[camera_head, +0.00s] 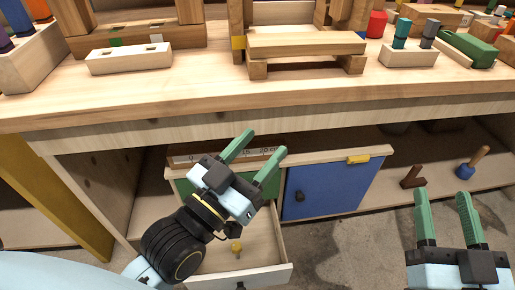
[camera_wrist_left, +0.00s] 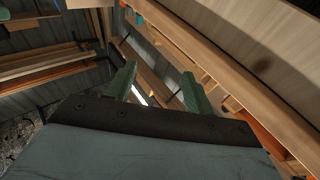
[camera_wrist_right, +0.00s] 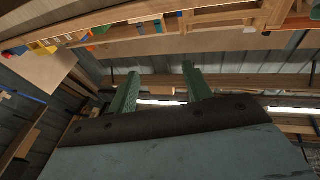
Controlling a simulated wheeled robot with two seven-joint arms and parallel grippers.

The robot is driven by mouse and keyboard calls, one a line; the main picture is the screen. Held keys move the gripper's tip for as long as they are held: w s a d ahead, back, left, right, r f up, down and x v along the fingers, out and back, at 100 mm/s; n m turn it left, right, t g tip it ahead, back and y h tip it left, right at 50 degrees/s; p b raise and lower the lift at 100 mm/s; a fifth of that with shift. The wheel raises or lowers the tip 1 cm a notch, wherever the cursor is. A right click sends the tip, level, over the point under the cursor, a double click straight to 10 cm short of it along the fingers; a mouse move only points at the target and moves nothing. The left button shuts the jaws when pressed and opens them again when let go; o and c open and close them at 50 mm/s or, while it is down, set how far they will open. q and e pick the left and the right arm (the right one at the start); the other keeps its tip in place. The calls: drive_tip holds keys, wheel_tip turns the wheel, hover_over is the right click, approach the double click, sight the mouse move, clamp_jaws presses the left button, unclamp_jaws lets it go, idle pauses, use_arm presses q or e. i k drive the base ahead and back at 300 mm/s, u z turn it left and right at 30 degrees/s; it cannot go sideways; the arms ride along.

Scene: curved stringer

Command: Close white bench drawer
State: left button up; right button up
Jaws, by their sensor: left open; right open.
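The bench drawer (camera_head: 262,246) is pulled out below the workbench, with pale wooden sides and a small yellowish knob-like piece (camera_head: 236,248) inside it. A dark knob shows at its front, near the bottom edge of the head view. My left gripper (camera_head: 256,152) is open and empty above the drawer, in front of the low cabinet. My arm hides the drawer's left part. My right gripper (camera_head: 447,200) is open and empty at the lower right, apart from the drawer. The wrist views show open green fingers with nothing between them.
The workbench (camera_head: 240,100) overhangs the low cabinet, whose blue door (camera_head: 325,187) is beside the drawer. A brown wooden piece (camera_head: 413,177) and a blue-headed mallet (camera_head: 472,163) are on the lower shelf at right. Bare floor lies between the drawer and my right gripper.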

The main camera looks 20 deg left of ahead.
sight(263, 261)
drive_tip(key=k, duration=1)
drive_tip(key=u, duration=0.5)
drive_tip(key=i, duration=0.35)
drive_tip(key=u, duration=0.05)
drive_tip(key=k, duration=1.35)
drive_tip(key=u, duration=0.6)
drive_tip(key=i, duration=1.65)
drive_tip(key=z, duration=0.75)
